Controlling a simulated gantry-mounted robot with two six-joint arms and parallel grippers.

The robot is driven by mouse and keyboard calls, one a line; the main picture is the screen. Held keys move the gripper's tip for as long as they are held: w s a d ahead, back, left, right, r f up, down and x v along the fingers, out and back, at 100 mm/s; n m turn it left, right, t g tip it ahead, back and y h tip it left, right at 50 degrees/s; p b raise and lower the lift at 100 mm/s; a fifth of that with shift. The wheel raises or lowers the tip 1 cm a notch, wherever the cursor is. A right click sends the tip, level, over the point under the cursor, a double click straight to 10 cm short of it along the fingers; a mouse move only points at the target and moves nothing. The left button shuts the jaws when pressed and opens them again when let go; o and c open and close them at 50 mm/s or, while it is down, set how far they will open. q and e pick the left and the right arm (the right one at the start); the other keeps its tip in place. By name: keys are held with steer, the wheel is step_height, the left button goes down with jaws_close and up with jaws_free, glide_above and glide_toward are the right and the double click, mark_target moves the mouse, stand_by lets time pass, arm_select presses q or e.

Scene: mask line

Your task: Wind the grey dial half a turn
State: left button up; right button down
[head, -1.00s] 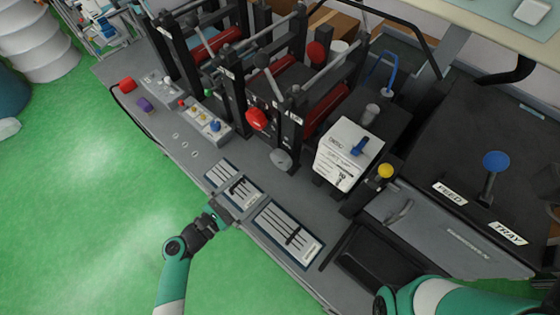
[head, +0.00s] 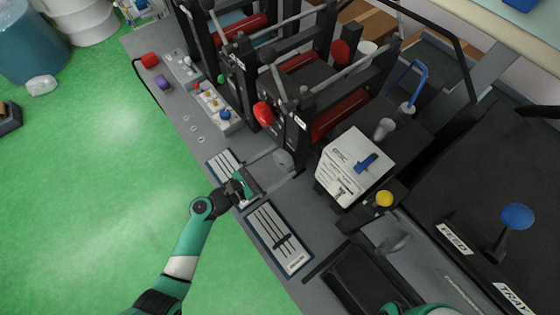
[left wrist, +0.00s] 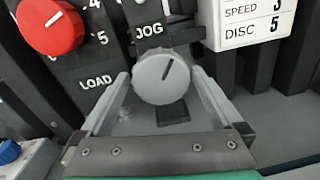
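The grey dial (head: 283,158) is on the front of the black machine, right of the red dial (head: 263,112). It also shows in the left wrist view (left wrist: 160,82), below the JOG label, its dark pointer line tilted up and slightly right. My left gripper (head: 285,164) reaches in from the front with its fingers spread. In the left wrist view the left gripper's fingertips (left wrist: 161,78) are on either side of the grey dial, close to its rim; I cannot tell whether they touch it. My right gripper is out of view; only part of that arm shows at the bottom right.
A white card box (head: 352,160) with a blue lever stands right of the dial. Slider panels (head: 278,240) lie on the bench's front edge under my left arm. A yellow knob (head: 384,199) is further right.

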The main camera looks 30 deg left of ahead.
arm_select(q)
steer(key=c, duration=1.1)
steer(key=shift+m, duration=0.3)
steer(key=m+b, duration=0.1)
steer(key=m, duration=0.4)
steer(key=shift+d+f+b, duration=0.1)
steer(key=shift+b, duration=0.3)
steer(key=m+b, duration=0.2)
steer(key=m, duration=0.4)
steer(key=shift+m+y, duration=0.3)
steer(key=o, duration=1.2)
steer(key=shift+c, duration=0.2)
